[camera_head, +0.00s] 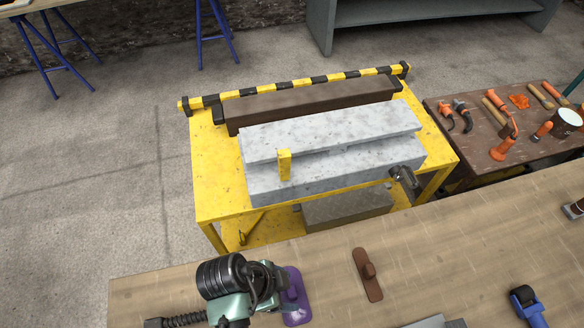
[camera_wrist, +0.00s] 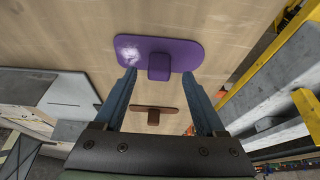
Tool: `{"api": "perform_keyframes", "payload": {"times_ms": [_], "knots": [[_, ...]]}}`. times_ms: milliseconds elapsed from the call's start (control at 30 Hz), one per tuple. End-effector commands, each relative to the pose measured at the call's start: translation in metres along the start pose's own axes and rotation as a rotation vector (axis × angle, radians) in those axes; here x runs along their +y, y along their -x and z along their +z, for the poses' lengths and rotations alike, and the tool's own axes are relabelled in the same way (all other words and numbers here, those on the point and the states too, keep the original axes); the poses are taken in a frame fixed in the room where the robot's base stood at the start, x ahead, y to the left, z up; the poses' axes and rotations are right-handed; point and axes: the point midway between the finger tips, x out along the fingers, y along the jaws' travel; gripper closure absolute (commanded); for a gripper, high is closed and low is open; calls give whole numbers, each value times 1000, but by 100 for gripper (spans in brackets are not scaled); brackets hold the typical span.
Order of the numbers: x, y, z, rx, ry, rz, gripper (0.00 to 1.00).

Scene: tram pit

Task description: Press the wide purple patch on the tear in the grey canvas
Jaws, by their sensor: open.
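The wide purple patch (camera_head: 296,312) lies flat on the wooden bench, partly hidden by my arm in the head view. In the wrist view the patch (camera_wrist: 185,52) shows whole, with a square purple grip knob in its middle. My gripper (camera_wrist: 159,74) is open, its two fingers on either side of the knob with gaps showing; I cannot tell how far above the bench they are. A grey sheet-like surface (camera_wrist: 62,98), probably the canvas, lies at the left of the wrist view. A thin line crosses it; I cannot tell if this is the tear.
A narrower brown patch with a knob (camera_head: 367,275) lies right of the purple one. A blue-handled roller (camera_head: 527,303) lies farther right. A yellow bench (camera_head: 215,180) with grey beams stands behind. A brown tool table (camera_head: 470,150) stands at the right.

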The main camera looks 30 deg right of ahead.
Motion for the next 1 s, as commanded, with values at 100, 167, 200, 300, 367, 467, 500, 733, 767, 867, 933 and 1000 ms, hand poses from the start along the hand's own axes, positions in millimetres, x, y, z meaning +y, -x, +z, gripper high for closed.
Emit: {"api": "perform_keyframes", "payload": {"times_ms": [100, 167, 200, 300, 367, 467, 500, 733, 767, 867, 933, 1000], "knots": [[2, -16, -2, 0, 0, 5, 28], [2, -22, -2, -1, -1, 4, 28], [2, -25, -1, -1, -1, 3, 28], [2, -28, -1, -1, 0, 1, 28], [2, -28, -1, -1, 0, 1, 28], [1, -28, -1, -1, 0, 1, 28], [1, -28, -1, -1, -1, 1, 33], [1, -28, -1, -1, -1, 1, 74], [1, -28, -1, 0, -1, 1, 80], [1, -28, -1, 0, -1, 1, 98], [1, -28, -1, 0, -1, 1, 100], [1, -28, -1, 0, -1, 0, 100]]}}
